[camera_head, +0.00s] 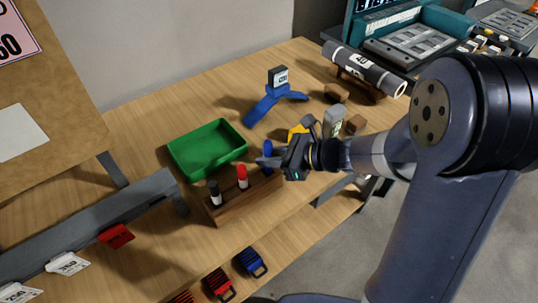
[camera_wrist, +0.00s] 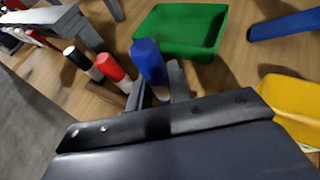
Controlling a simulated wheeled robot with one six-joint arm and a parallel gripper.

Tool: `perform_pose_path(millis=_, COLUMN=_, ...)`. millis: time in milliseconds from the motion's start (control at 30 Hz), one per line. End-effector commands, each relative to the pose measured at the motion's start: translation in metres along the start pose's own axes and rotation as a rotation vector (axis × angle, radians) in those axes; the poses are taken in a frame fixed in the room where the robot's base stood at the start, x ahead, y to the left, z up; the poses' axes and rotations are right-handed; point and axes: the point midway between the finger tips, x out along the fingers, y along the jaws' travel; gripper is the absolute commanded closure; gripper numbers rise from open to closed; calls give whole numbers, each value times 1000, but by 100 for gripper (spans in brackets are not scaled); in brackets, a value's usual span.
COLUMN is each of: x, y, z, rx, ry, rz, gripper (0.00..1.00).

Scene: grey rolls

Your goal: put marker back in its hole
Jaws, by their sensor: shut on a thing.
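A wooden marker block (camera_head: 245,204) stands near the table's front edge. A black-and-white marker (camera_head: 214,193) and a red-and-white marker (camera_head: 242,177) stand upright in it; both also show in the wrist view, black (camera_wrist: 77,57) and red (camera_wrist: 110,67). My gripper (camera_head: 268,162) is shut on a blue marker (camera_head: 267,148), over the block's right end. In the wrist view the blue marker (camera_wrist: 148,60) is upright between the fingers. Its lower end is hidden there, so I cannot tell whether it is in a hole or just above.
A green tray (camera_head: 207,150) lies just behind the block. A blue stand (camera_head: 272,100) is behind, and a yellow tool (camera_head: 299,130) lies right of my gripper. A grey rail (camera_head: 90,228) with tags is at left.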

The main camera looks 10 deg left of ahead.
Motion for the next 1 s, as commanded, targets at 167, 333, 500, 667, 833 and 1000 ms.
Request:
perform_pose_path(millis=167, x=2, y=0, z=-5, rx=0, ry=0, rz=0, gripper=100)
perform_pose_path(millis=333, x=4, y=0, z=-9, rx=0, ry=0, rz=0, gripper=100)
perform_pose_path(millis=500, x=6, y=0, z=-13, rx=0, ry=0, rz=0, gripper=100)
perform_pose_path(millis=667, x=7, y=0, z=-17, rx=0, ry=0, rz=0, gripper=100)
perform_pose_path(millis=833, x=9, y=0, z=-21, rx=0, ry=0, rz=0, gripper=100)
perform_pose_path(millis=1000, x=10, y=0, z=-25, rx=0, ry=0, rz=0, gripper=100)
